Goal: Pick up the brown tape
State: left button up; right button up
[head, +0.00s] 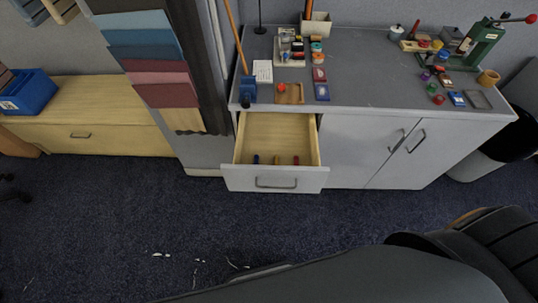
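A small yellow-brown round thing (488,77), which may be the brown tape, sits at the right end of the grey cabinet top (370,75). It is too small to tell for sure whether it is a tape roll. It is beside a green lever press (482,45). Neither of my grippers shows in the head view, so their state and anything in them are hidden.
The cabinet's top drawer (276,180) is open, with several small coloured pieces inside. Small parts and trays crowd the cabinet top's left and right ends; its middle is clear. A blue bin (28,93) sits on a wooden cabinet (85,115). Dark carpet (130,220) is mostly free.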

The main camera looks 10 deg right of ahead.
aim_at(489, 78)
jog(key=z, duration=0.4)
jog(key=l+z, duration=0.1)
jog(key=z, duration=0.7)
jog(key=i+z, duration=0.1)
jog(key=z, duration=0.35)
jog(key=l+z, duration=0.1)
jog(key=z, duration=0.3)
jog(key=i+l+u, duration=0.1)
jog(key=u, duration=0.55)
jog(key=i+l, duration=0.05)
jog(key=i, duration=0.05)
